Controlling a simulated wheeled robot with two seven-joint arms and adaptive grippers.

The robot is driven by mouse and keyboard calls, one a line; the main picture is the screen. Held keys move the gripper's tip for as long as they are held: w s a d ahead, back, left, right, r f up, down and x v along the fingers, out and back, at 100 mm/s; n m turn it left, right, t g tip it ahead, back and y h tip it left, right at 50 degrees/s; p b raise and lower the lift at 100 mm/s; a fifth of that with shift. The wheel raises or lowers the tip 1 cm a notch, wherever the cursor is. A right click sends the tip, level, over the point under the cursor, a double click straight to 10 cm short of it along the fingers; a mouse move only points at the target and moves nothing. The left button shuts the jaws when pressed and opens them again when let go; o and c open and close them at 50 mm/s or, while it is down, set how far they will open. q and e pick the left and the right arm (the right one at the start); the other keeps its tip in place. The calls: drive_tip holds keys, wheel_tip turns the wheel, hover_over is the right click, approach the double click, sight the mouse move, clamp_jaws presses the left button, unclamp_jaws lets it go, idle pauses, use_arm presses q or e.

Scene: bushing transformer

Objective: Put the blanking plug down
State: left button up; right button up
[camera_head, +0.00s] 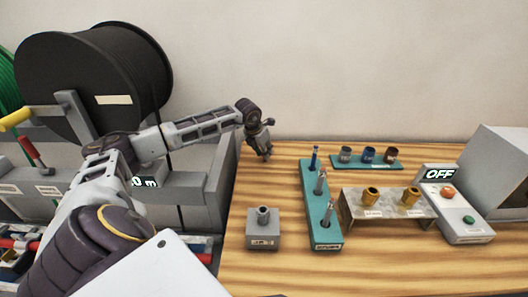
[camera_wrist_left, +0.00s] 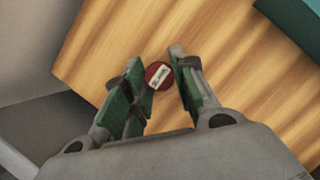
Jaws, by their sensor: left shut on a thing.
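The blanking plug (camera_wrist_left: 158,76), a small red disc with a white mark, sits between the green-padded fingers of my left gripper (camera_wrist_left: 158,85) in the left wrist view. That gripper is shut on it, with bare wooden table beneath. In the head view my left gripper (camera_head: 264,155) is over the back left part of the table (camera_head: 285,270), pointing down. The plug cannot be made out there. The gap between plug and table cannot be told. My right gripper is not in view.
A grey block with a socket (camera_head: 263,238) stands at the front left. A teal rack (camera_head: 323,225) holds upright tools, and another (camera_head: 345,164) holds three cups. A stand with brass bushings (camera_head: 385,212) and a control box reading OFF (camera_head: 462,232) are right. A black cable drum (camera_head: 92,80) is left.

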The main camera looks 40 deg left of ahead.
use_arm(q)
drive_tip(key=o, duration=0.7)
drive_tip(key=shift+f, duration=0.1)
drive_tip(key=shift+o, duration=0.2)
drive_tip(key=b+v, duration=0.1)
drive_tip(key=v, duration=1.1)
